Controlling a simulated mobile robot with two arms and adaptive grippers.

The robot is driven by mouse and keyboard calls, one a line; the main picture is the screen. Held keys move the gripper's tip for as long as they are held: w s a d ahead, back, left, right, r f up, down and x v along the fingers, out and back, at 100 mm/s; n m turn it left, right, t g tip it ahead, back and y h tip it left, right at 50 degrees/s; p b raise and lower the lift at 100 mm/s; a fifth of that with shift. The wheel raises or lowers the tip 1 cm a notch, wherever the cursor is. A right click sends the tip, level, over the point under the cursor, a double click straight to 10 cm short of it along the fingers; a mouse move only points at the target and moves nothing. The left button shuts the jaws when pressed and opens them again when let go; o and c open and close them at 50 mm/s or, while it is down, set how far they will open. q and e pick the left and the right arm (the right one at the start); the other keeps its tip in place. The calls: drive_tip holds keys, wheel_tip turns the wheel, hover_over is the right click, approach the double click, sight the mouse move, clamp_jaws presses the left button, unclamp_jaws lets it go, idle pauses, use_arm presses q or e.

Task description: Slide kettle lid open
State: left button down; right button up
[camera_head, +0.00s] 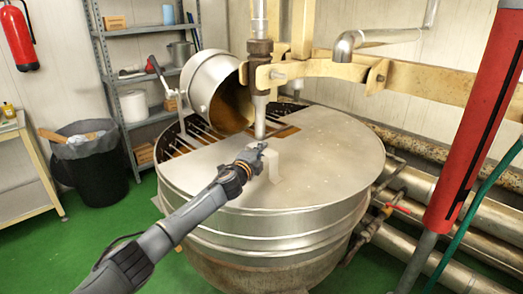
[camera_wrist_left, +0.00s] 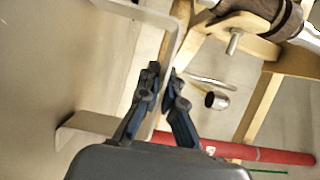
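The large round steel kettle (camera_head: 270,217) stands in the middle of the head view. Its flat metal lid (camera_head: 325,160) covers the front and right; an opening with bars shows at the back left. A raised bracket-shaped handle (camera_head: 270,178) stands on the lid. My left gripper (camera_head: 257,152) is at this handle. In the left wrist view, the fingers (camera_wrist_left: 163,73) sit close on either side of the handle's thin bar (camera_wrist_left: 173,42) and appear closed on it. Actual contact is hard to confirm. My right gripper is in neither view.
A tilted metal pot (camera_head: 207,85) hangs over the kettle's opening. A vertical shaft (camera_head: 260,100) and a cream beam (camera_head: 420,82) stand above the lid. A red cylinder (camera_head: 478,125) and pipes (camera_head: 470,225) are at right. Shelves (camera_head: 150,70) and a black bin (camera_head: 90,165) are left.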

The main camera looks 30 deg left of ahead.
use_arm(q)
drive_tip(key=shift+d+f, duration=0.15)
drive_tip(key=shift+d, duration=0.3)
drive_tip(key=s+d, duration=0.4)
drive_tip(key=d, duration=0.7)
drive_tip(key=s+d+p, duration=0.1)
drive_tip(key=s+d, duration=0.3)
drive_tip(key=d, duration=0.8)
drive_tip(key=shift+s+d, duration=0.2)
drive_tip(key=shift+s, duration=0.05)
drive_tip(key=c, duration=1.5)
unclamp_jaws()
drive_tip(key=shift+a, duration=0.1)
drive_tip(key=s, duration=1.2)
drive_tip(key=shift+d+p, duration=0.3)
